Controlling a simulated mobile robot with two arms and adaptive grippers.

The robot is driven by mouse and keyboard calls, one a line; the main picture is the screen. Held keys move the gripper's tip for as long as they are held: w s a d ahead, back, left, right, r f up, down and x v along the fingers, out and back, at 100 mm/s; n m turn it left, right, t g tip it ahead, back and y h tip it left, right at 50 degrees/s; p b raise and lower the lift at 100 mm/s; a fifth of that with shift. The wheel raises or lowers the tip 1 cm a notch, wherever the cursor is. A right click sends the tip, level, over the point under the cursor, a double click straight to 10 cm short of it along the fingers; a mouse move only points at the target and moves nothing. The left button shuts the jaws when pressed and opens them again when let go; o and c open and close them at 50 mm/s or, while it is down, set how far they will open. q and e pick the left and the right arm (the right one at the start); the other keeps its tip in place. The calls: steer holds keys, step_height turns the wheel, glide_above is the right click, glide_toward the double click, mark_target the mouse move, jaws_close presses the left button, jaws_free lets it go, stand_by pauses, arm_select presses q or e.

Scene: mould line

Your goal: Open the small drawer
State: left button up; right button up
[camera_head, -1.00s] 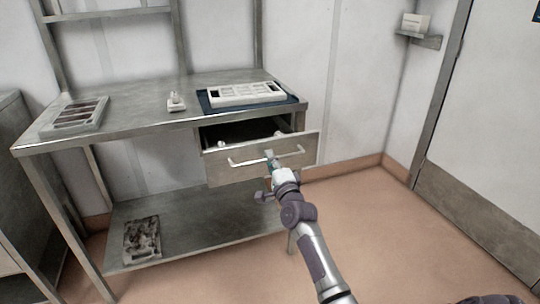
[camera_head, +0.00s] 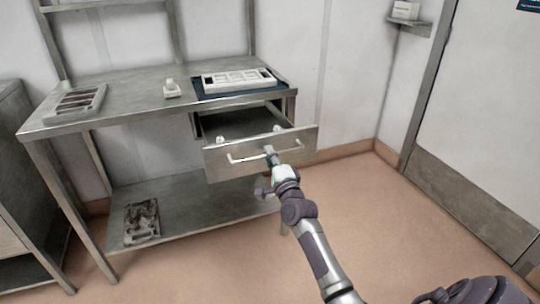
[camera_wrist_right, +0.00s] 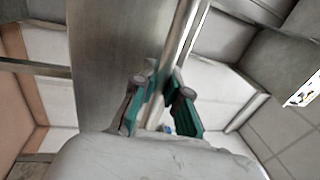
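The small drawer (camera_head: 296,148) hangs under the right part of the steel table and is pulled out, with its dark inside showing from above. Its front has a metal bar handle (camera_head: 240,158). My right gripper (camera_head: 270,154) is at the middle of that handle. In the right wrist view the handle bar (camera_wrist_right: 182,38) runs between the two green-padded fingers of my right gripper (camera_wrist_right: 162,88), which are closed around it. The fingertips are partly hidden behind the bar. My left gripper is in neither view.
The steel table (camera_head: 135,100) carries a grey tray (camera_head: 75,103), a small white object (camera_head: 171,89) and a white mould (camera_head: 238,80) on a dark blue mat (camera_head: 210,95). A dark stained mould (camera_head: 142,220) lies on the lower shelf (camera_head: 185,208). The floor (camera_head: 365,210) to the right is clear.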

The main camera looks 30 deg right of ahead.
steer(key=o, duration=0.5)
steer(key=v, duration=1.2)
steer(key=shift+f, duration=0.1)
